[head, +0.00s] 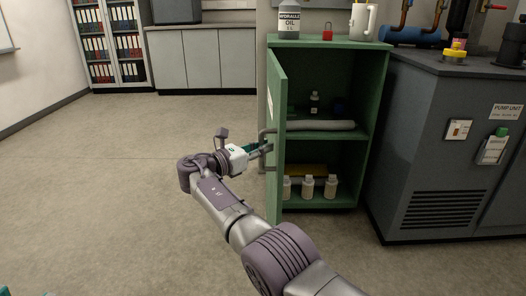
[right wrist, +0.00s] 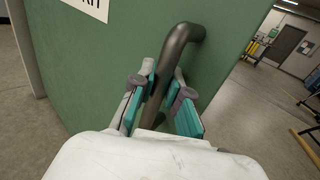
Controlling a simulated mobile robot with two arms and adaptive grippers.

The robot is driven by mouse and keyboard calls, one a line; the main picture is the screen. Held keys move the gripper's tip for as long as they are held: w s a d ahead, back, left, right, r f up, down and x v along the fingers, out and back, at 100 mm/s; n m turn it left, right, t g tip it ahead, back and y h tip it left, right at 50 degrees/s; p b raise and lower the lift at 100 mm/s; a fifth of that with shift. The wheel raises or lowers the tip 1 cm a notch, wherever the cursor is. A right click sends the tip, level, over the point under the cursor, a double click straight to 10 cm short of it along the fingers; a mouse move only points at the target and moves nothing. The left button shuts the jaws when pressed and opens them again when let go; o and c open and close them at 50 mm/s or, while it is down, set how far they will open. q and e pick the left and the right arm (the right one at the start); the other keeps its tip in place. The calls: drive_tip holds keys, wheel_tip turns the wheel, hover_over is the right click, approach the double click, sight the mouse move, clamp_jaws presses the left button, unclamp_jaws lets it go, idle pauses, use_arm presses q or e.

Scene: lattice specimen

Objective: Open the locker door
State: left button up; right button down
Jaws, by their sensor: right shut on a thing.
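The green locker (head: 377,110) stands right of centre in the head view. Its door (head: 276,90) is swung open toward me, so the inside shows. My right gripper (head: 266,147) is at the door's bar handle (head: 263,133), on the outer face of the door. In the right wrist view the dark grey handle (right wrist: 178,48) runs between the two teal-padded fingers of the gripper (right wrist: 160,92), which are shut on it. The green door panel (right wrist: 100,60) fills the left and middle of that view.
Inside the locker are a shelf with a grey roll (head: 318,125) and several white bottles (head: 308,187) at the bottom. A hydraulic oil bottle (head: 289,18) and a jug (head: 361,20) stand on top. A pump unit (head: 425,150) stands close right. The floor (head: 110,170) left of the door is clear.

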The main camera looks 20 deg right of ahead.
drive_tip(key=shift+s+a+f, duration=0.15)
drive_tip(key=shift+f, duration=0.3)
drive_tip(key=c, duration=1.6)
unclamp_jaws()
drive_tip(key=o, duration=0.5)
drive_tip(key=shift+r, duration=0.2)
drive_tip(key=shift+c, duration=0.2)
drive_tip(key=shift+r, duration=0.1)
